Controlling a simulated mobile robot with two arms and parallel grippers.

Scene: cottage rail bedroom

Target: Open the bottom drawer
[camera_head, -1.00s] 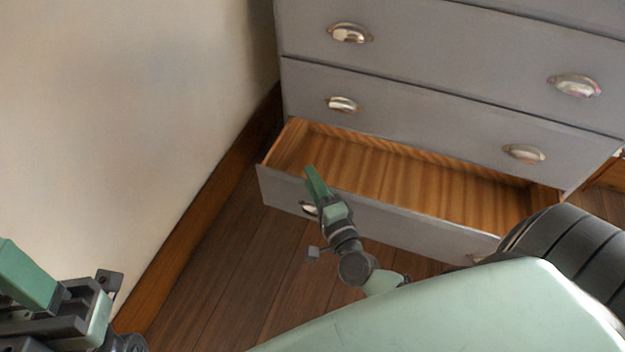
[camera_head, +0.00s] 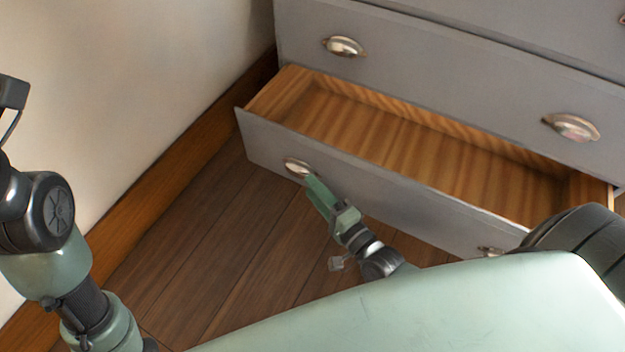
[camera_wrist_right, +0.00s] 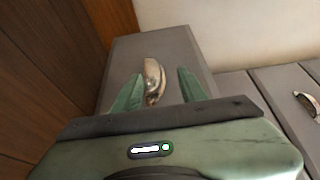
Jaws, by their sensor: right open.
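The bottom drawer (camera_head: 370,181) of the grey dresser is pulled out, and its empty wooden inside shows from above. It has a metal cup handle (camera_head: 297,167) near its left end and another handle (camera_head: 490,251) near its right end, partly hidden by my arm. My right gripper (camera_head: 313,183) is at the left handle, in front of the drawer face. In the right wrist view, the open fingers (camera_wrist_right: 160,92) stand on either side of the handle (camera_wrist_right: 153,80), with gaps beside it. My left arm shows at the left edge, but its gripper is out of view.
The closed drawer (camera_head: 450,85) above has two cup handles. A cream wall (camera_head: 130,90) with a wooden baseboard (camera_head: 165,190) runs along the left, close to the drawer's left end. Bare wooden floor (camera_head: 220,240) lies in front of the drawer.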

